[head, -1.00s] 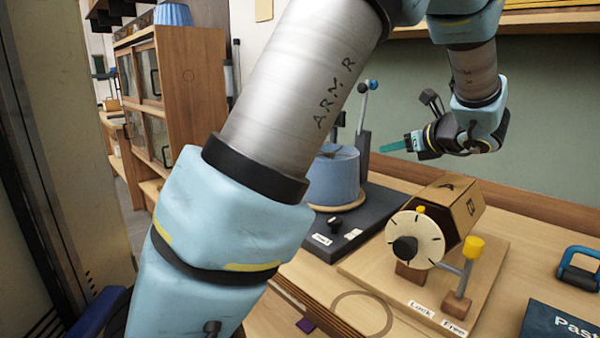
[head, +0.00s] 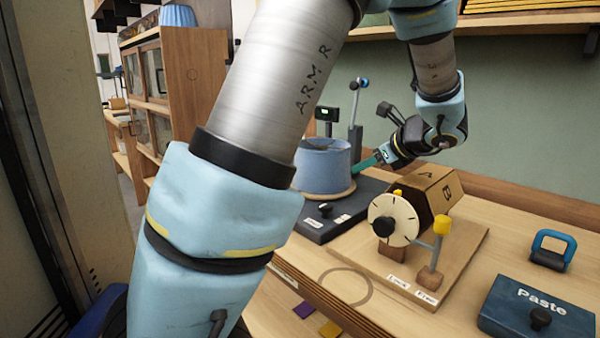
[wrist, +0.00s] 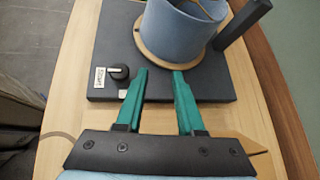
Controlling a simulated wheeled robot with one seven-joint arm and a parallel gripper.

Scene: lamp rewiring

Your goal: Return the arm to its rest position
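My gripper (wrist: 157,85) has two green fingers spread apart in the wrist view, with nothing between them. In the head view my gripper (head: 366,162) is at the end of my arm, beside the blue lampshade (head: 318,168) and pointing left. The shade stands on a wooden disc on a dark base (head: 318,228). In the wrist view the shade (wrist: 180,32) is beyond the fingertips, and the fingertips overlap the near part of the dark base (wrist: 112,62). My arm's large links cover much of the head view's left and middle.
A dial box (head: 397,217) with a yellow-topped lever stands on a wooden board (head: 380,280) at right. A blue Paste box (head: 540,303) and blue-handled object (head: 552,248) lie farther right. A post (head: 355,130) rises behind the shade. Shelves (head: 180,80) stand at left.

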